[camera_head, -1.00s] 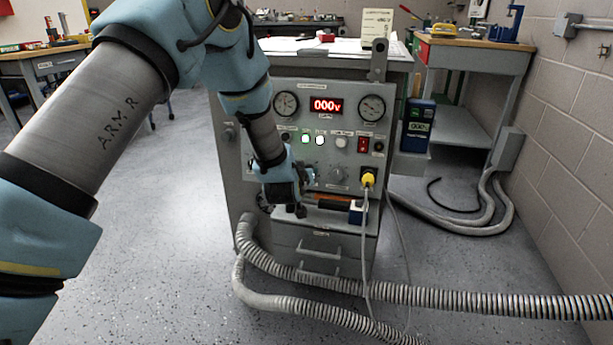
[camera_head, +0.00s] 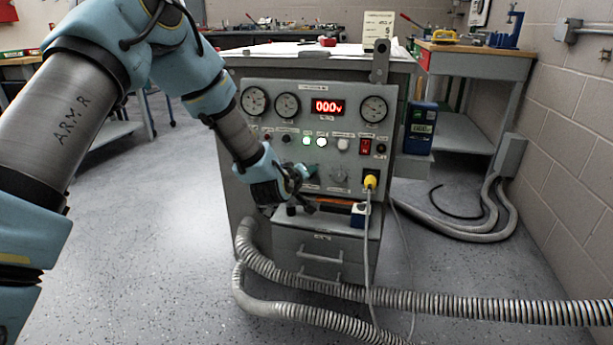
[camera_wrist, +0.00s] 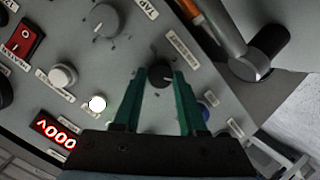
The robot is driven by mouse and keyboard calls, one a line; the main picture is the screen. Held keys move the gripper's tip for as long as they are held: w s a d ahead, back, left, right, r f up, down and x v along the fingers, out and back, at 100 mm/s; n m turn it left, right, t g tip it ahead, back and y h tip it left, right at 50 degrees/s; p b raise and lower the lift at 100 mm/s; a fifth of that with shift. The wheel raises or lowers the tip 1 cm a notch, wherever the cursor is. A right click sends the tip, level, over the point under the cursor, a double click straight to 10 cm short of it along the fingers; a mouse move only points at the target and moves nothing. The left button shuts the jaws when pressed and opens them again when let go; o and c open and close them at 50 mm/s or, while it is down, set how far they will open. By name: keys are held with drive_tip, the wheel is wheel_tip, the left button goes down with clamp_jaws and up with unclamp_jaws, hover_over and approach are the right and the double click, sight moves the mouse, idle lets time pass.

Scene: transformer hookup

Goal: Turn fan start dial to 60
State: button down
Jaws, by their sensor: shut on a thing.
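The control panel (camera_head: 250,135) faces me, its red display (camera_head: 327,107) reading 000V. My gripper (camera_head: 307,171) is at the panel's lower middle, left of a grey knob (camera_head: 339,176). In the wrist view its two green fingers (camera_wrist: 160,74) stand on either side of a small black dial (camera_wrist: 160,78), shut on it. The dial has a white pointer mark toward the right of that view. Its scale and label are too small to read, so I cannot tell its setting. In the head view the gripper hides the dial.
A red rocker switch (camera_wrist: 27,40), lit white button (camera_wrist: 97,104) and blue button (camera_wrist: 205,110) are near. A yellow plug (camera_head: 370,181) with a cable is at lower right. A shelf (camera_head: 335,221) juts out below; corrugated hoses (camera_head: 430,296) cross the floor.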

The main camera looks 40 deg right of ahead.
drive_tip(key=shift+f, duration=0.1)
drive_tip(key=shift+c, duration=2.3)
unclamp_jaws()
drive_tip(key=shift+s+a, duration=0.1)
drive_tip(key=p+v, duration=0.1)
drive_tip(key=v, duration=0.9)
drive_tip(key=shift+s+a, duration=0.2)
drive_tip(key=shift+a, duration=0.05)
drive_tip(key=shift+w, duration=0.1)
